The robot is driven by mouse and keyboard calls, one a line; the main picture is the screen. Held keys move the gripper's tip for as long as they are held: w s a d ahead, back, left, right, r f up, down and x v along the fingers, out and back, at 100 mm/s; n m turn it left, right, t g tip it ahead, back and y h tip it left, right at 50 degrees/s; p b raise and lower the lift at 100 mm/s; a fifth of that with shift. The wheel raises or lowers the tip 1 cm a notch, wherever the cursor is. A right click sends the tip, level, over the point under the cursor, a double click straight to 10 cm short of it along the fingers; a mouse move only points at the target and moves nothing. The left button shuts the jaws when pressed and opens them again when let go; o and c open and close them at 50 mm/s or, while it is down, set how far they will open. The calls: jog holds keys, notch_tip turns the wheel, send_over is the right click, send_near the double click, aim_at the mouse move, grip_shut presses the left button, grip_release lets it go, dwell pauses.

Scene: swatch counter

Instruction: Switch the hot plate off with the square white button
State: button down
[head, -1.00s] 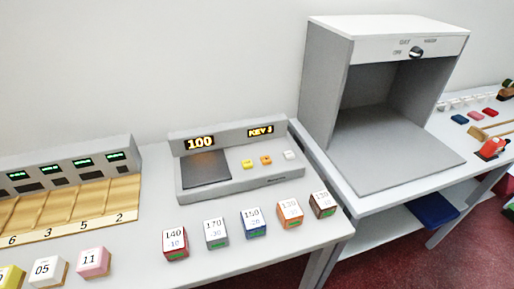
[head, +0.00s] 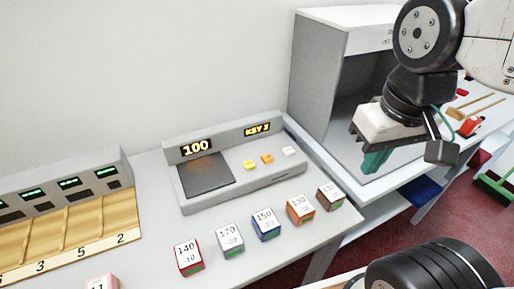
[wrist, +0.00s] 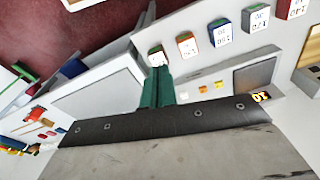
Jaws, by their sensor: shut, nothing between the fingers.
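The hot plate is a grey console with a dark square plate (head: 207,175) and a lit "100" display (head: 196,147). A second lit display (head: 257,129) appears to read "KEY 3". On its top are a yellow button (head: 250,165), an orange button (head: 267,158) and, at the right end, the square white button (head: 289,152). My gripper (head: 372,164) is shut and empty, its green fingers pointing down, right of the console and apart from the white button.
Several labelled blocks stand in front of the console, including a red one (head: 189,258) and a brown one (head: 329,196) nearest my gripper. A grey viewing booth (head: 318,75) stands at the right, behind my arm. A wooden slotted rack (head: 65,230) is at the left.

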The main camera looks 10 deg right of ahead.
jog(key=shift+w, duration=0.1)
jog(key=shift+w, duration=0.1)
jog(key=n+t+h, duration=0.2)
jog(key=n+h, duration=0.7)
jog(key=n, duration=0.4)
send_over(285, 151)
notch_tip(285, 151, down, 6)
jog(key=shift+m+g, duration=0.3)
jog(key=shift+f, duration=4.4)
jog(key=shift+f, duration=0.1)
jog(key=shift+f, duration=0.3)
